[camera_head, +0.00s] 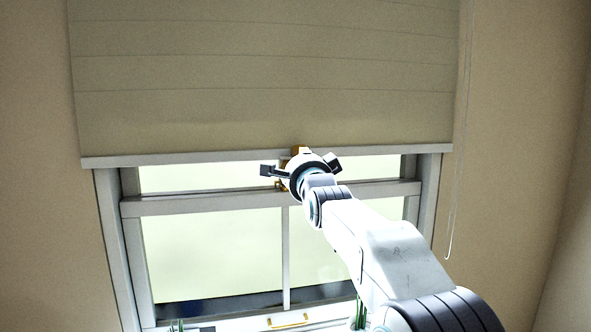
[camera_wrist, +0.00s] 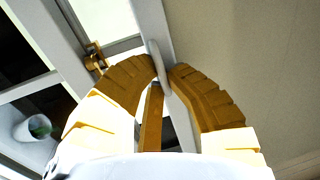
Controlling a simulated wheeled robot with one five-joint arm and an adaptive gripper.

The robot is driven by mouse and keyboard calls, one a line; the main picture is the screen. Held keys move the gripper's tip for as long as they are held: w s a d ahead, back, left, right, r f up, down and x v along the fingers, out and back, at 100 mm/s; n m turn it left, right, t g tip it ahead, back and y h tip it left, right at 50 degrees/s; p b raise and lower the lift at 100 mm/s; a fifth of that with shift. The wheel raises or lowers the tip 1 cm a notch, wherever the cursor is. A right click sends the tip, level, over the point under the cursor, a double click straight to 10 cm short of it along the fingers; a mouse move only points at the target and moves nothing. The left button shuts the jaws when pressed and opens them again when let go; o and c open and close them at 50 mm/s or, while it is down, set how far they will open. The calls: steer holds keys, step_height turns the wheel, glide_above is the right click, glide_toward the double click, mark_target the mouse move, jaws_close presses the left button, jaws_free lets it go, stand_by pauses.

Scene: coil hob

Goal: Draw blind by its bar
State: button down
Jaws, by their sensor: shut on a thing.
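The beige blind (camera_head: 265,75) hangs over the upper part of the window, with its pale bottom bar (camera_head: 180,158) across the top of the glass. In the wrist view the bar (camera_wrist: 152,22) runs down between the glass and the blind fabric (camera_wrist: 250,60). My gripper (camera_head: 300,150) is at the middle of the bar. In the wrist view its orange fingers (camera_wrist: 164,72) close at their tips on a thin, pale, rounded part at the bar. My wrist hides the grip in the head view.
A pull cord (camera_head: 459,170) hangs in a loop right of the blind. A brass latch (camera_wrist: 95,58) sits on the window's middle rail, close to my gripper. A brass handle (camera_head: 289,321) is on the lower sash. A pale cup-like pot (camera_wrist: 36,128) stands lower left.

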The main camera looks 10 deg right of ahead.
steer(key=shift+r, duration=0.45)
steer(key=c, duration=1.2)
jaws_free()
steer(key=shift+c, duration=0.2)
steer(key=shift+s, duration=0.1)
steer(key=s+f, duration=0.1)
steer(key=s, duration=1)
steer(key=shift+s+f, duration=0.35)
